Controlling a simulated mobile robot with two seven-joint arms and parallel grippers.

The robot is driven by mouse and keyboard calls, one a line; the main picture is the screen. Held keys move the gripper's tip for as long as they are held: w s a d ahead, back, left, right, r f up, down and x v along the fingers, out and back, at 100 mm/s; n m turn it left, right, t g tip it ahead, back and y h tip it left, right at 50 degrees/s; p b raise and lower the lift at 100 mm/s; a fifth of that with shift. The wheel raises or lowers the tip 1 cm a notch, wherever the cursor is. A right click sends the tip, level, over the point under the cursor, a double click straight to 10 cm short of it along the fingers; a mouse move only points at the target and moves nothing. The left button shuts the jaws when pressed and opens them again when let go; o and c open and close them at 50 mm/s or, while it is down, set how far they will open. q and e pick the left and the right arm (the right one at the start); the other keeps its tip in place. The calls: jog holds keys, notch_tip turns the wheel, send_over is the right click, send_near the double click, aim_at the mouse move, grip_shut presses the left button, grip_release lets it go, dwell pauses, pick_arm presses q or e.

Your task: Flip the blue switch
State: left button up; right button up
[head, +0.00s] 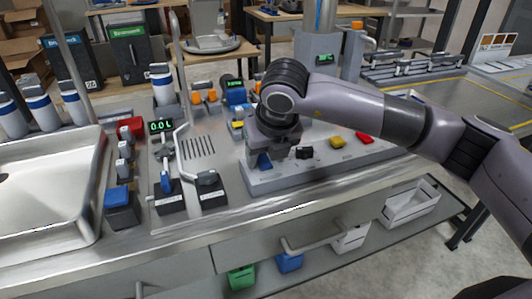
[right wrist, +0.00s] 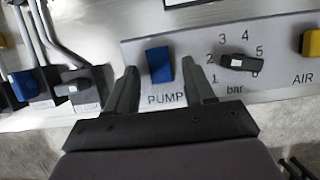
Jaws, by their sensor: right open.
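The blue switch (right wrist: 159,65) is a rocker on a light grey panel, above the label PUMP. In the right wrist view it shows between and just beyond the two fingers of my right gripper (right wrist: 162,88), which is open and empty. I cannot tell whether the fingers touch the panel. In the head view the blue switch (head: 264,161) shows just below my right gripper (head: 272,150), at the left end of the panel. My left gripper does not show in these frames.
A black dial (right wrist: 241,63) marked in bar sits right of the switch, then a yellow button (right wrist: 311,43) by AIR. A FLUSH lever (right wrist: 72,87) and a blue-handled tap (head: 166,183) stand left. A metal sink (head: 50,243) is at far left.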

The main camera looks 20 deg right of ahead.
aim_at(266, 166)
grip_shut()
jog(key=shift+w+r+g+p, duration=0.25)
jog(key=shift+g+p, duration=0.45)
jog(key=shift+g, duration=0.2)
jog(key=shift+w+g+p, duration=0.2)
jog(key=shift+g+p, duration=0.2)
jog(key=shift+g, duration=0.2)
grip_release()
jog(key=shift+f, duration=0.1)
notch_tip(266, 166, up, 7)
jog(key=s+b, duration=0.1)
jog(key=shift+s, duration=0.1)
